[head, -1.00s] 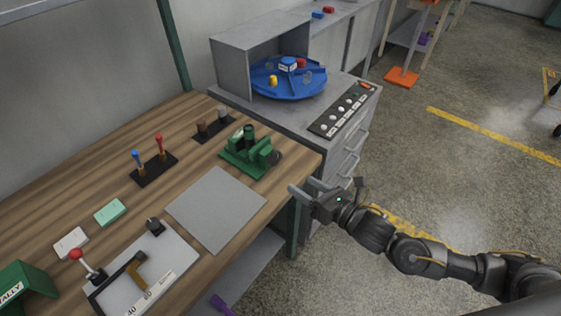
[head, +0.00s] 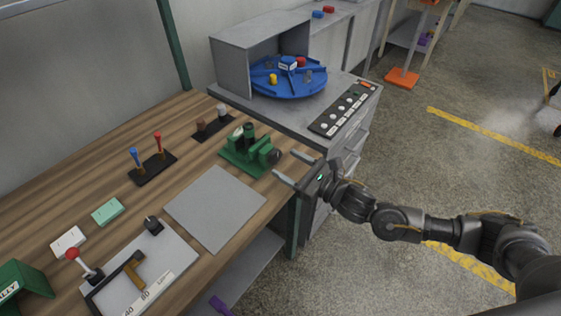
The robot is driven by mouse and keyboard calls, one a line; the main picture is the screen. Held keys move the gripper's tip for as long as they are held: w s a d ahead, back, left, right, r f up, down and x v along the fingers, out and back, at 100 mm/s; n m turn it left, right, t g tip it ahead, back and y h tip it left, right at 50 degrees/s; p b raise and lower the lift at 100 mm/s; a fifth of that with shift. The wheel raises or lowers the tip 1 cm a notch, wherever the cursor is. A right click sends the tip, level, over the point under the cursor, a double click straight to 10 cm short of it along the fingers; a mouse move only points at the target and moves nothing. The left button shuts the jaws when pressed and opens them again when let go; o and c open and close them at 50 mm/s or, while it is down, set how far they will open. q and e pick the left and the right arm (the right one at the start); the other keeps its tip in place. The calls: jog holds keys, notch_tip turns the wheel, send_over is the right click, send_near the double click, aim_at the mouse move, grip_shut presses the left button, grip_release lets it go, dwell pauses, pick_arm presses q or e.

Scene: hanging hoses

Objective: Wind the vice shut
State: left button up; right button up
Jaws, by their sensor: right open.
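The green vice (head: 243,156) sits on the wooden workbench near its right edge. Its dark round handle or knob (head: 273,157) is on its right side, facing my right gripper. A small gap seems to lie between fingers and knob; I cannot tell the exact distance. My left gripper is not in view.
A grey plate (head: 214,208) lies in front of the vice. A stand with red and blue handles (head: 153,168) is to its left. A grey cabinet (head: 290,118) with a blue turntable (head: 288,85) and a button panel (head: 343,110) stands behind. Open floor lies to the right.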

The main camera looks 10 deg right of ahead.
aim_at(277, 158)
jog(key=shift+x, duration=1.15)
jog(key=shift+w+a, duration=0.3)
jog(key=shift+w, duration=0.05)
jog(key=c, duration=1)
jog(key=shift+m, duration=0.3)
